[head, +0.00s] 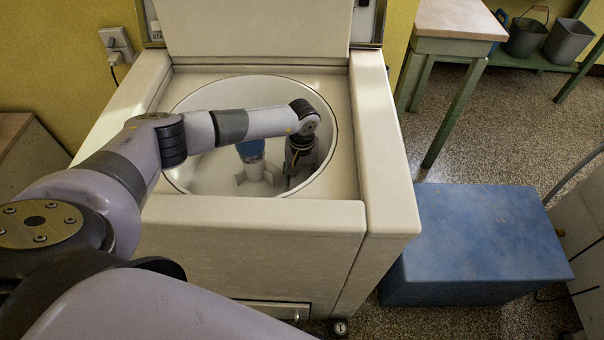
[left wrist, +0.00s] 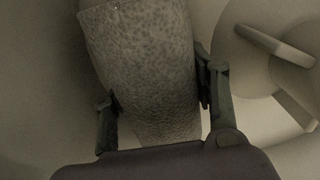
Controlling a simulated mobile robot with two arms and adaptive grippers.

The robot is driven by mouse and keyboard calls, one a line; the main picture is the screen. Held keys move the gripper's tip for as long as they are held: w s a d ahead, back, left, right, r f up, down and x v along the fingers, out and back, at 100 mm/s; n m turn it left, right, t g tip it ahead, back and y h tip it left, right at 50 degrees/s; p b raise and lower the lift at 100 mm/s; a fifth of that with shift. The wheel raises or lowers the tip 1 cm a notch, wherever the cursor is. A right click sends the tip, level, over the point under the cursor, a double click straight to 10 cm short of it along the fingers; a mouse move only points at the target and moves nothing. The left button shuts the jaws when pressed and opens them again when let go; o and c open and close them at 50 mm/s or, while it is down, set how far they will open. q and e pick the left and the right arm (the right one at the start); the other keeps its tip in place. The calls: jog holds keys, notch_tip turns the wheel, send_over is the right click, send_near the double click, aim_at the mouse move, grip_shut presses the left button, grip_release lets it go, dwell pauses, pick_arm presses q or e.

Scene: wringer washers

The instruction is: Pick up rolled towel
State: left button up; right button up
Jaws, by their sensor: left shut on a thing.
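The rolled towel (left wrist: 145,65) shows in the left wrist view as a thick, textured, greyish roll. It lies between the two fingers of my left gripper (left wrist: 160,100), which is shut on it. In the head view my left arm reaches over the open washer tub (head: 188,172), and the left gripper (head: 299,165) points down inside it at the right side. I cannot make out the towel in the head view; the gripper and tub hide it. My right gripper is not in view.
A finned agitator with a blue top (head: 252,152) stands in the tub, left of the gripper. The washer lid (head: 255,28) is raised behind. A blue box (head: 485,235) stands on the floor at right. A table (head: 455,22) and buckets (head: 525,38) are beyond.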

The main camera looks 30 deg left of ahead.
pick_arm(q)
jog(key=c, duration=0.8)
jog(key=shift+w+r, duration=0.1)
jog(key=shift+r, duration=0.1)
